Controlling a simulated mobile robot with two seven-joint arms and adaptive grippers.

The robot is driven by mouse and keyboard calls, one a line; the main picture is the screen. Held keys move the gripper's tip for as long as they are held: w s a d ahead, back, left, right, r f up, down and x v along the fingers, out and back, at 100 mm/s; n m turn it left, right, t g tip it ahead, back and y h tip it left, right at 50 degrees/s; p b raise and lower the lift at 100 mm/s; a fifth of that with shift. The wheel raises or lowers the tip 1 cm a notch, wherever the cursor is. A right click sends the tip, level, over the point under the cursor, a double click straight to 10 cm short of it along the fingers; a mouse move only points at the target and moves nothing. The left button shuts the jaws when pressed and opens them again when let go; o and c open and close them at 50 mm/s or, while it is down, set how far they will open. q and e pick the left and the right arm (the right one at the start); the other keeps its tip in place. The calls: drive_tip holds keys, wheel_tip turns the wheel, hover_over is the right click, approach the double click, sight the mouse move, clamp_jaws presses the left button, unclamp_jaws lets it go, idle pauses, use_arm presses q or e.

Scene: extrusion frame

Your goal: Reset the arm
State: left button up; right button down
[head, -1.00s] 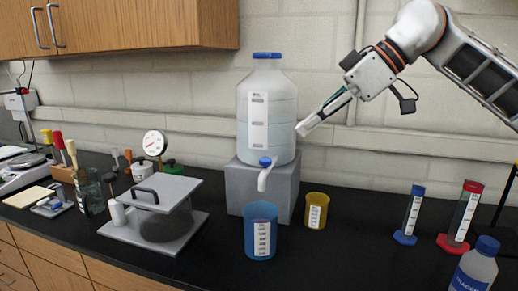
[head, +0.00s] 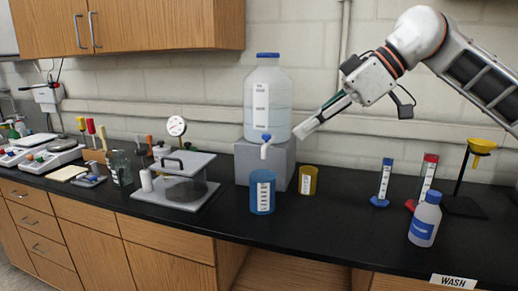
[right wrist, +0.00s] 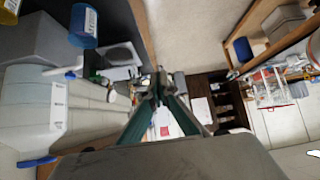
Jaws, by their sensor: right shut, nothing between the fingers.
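My right arm (head: 425,40) reaches in from the upper right, with a white and dark wrist. Its gripper (head: 304,129) is shut and empty, pointing down and left. The carboy lies sideways at the left of that view (right wrist: 35,105). My left gripper is not in view.
A blue beaker (head: 262,192) and a yellow beaker (head: 307,181) stand by the carboy's grey stand (head: 247,166). Cylinders (head: 384,180), a blue-capped bottle (head: 425,220) and a funnel stand (head: 466,200) are at right. The black counter (head: 340,235) is clear in front.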

drive_tip(key=s+a+f+n+g+y, duration=0.4)
drive_tip(key=a+f+n+y, duration=0.2)
drive_tip(key=a+f+y, duration=0.55)
drive_tip(key=d+f+m+t+h, duration=0.4)
drive_tip(key=f+m+t, duration=0.15)
drive_tip(key=f, duration=0.55)
drive_tip(key=d+f+m+t+h, duration=0.45)
drive_tip(key=f+t, duration=0.25)
drive_tip(key=f, duration=0.3)
drive_tip(key=d+f+m+t+h, duration=0.3)
drive_tip(key=d+f+m+t, duration=0.25)
drive_tip(key=f, duration=0.55)
drive_tip(key=s+d+f+g+h, duration=0.2)
drive_tip(key=s+d+f+h, duration=0.1)
drive_tip(key=s+f, duration=0.6)
drive_tip(key=s+d+f+m+g+h, duration=0.1)
drive_tip(key=s+d+f+g+h, duration=0.2)
drive_tip(key=s+f, duration=0.6)
wheel_tip(320, 180, down, 4)
drive_tip(key=shift+s+d+r+g, duration=0.25)
drive_tip(key=shift+d+g, duration=0.05)
drive_tip(key=shift+d, duration=0.8)
